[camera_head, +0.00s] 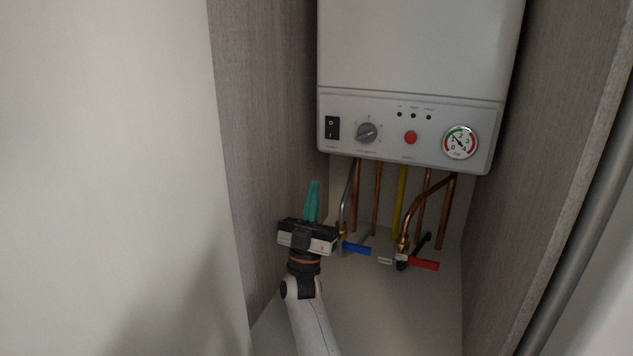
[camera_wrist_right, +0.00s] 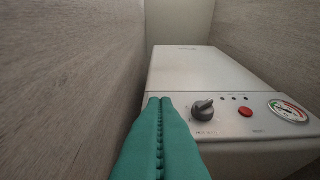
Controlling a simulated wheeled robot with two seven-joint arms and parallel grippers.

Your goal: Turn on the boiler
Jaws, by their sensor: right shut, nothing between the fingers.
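The white boiler (camera_head: 420,50) hangs at the back of the cupboard. Its front panel carries a black rocker switch (camera_head: 332,127) at the left, a grey dial (camera_head: 367,133), a red button (camera_head: 410,137) and a round pressure gauge (camera_head: 460,142). My right gripper (camera_head: 312,184) is shut and empty, its teal fingers pointing up, below and left of the switch. In the right wrist view the fingers (camera_wrist_right: 160,104) reach toward the boiler's (camera_wrist_right: 200,75) left part. The dial (camera_wrist_right: 203,110) shows right of them; the rocker switch is hidden there. My left gripper is out of view.
Copper pipes (camera_head: 377,195) and a yellow pipe (camera_head: 400,195) run below the boiler. A blue valve handle (camera_head: 356,248) is close to the right of my gripper, and a red valve handle (camera_head: 424,264) is farther right. Wood-grain walls (camera_head: 265,130) enclose the narrow space on both sides.

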